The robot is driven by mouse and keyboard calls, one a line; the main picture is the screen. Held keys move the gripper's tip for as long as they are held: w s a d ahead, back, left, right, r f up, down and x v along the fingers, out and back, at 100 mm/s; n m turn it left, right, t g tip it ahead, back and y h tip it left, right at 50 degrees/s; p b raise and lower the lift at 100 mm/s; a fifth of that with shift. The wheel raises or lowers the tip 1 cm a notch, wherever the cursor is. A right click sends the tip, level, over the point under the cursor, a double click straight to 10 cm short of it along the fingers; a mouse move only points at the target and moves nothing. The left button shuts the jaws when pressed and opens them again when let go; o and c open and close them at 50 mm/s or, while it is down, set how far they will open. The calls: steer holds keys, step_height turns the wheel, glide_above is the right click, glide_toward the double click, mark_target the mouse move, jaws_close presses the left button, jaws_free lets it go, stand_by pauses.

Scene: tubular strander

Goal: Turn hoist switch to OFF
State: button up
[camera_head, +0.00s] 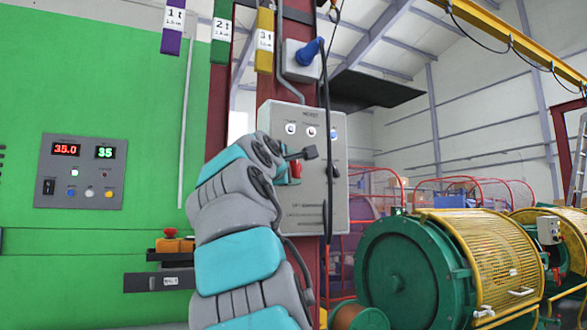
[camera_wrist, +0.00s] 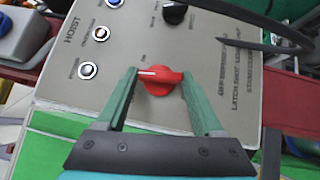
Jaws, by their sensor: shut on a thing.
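The grey hoist panel (camera_head: 320,200) is mounted on a dark red post in the head view, and its face fills much of the wrist view (camera_wrist: 225,65). The hoist switch is a red rotary knob (camera_wrist: 159,84) with a white pointer line, which lies toward the left finger in the wrist view. A bit of the red knob (camera_head: 297,168) shows in the head view beside my arm. My gripper (camera_wrist: 160,77) is shut on the red knob, with one green finger on each side. The small lettering around the knob is too blurred to read.
Indicator lights (camera_wrist: 100,34) line the panel near the HOIST label, and a black knob (camera_wrist: 175,12) sits farther along. A blue plug (camera_head: 309,50) and hanging cable (camera_head: 326,130) are close to the panel. A green and yellow strander drum (camera_head: 480,260) stands at right.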

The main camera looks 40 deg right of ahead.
steer(key=c, duration=0.8)
steer(key=shift+f, duration=0.25)
steer(key=shift+s+d+f+n+t+h+b, duration=0.1)
steer(key=shift+f+n+t+h+b, duration=0.1)
steer(key=shift+n+t+h+b, duration=0.55)
steer(key=shift+d+f+n+t+h+b, duration=0.15)
steer(key=shift+n+t+b, duration=0.3)
steer(key=shift+n+b, duration=0.55)
steer(key=shift+n+t+b, duration=0.85)
steer(key=shift+n+t, duration=0.15)
steer(key=shift+n, duration=0.25)
steer(key=shift+n+t+b, duration=0.55)
steer(key=shift+n+t, duration=0.05)
steer(key=shift+n, duration=0.2)
steer(key=shift+r, duration=0.1)
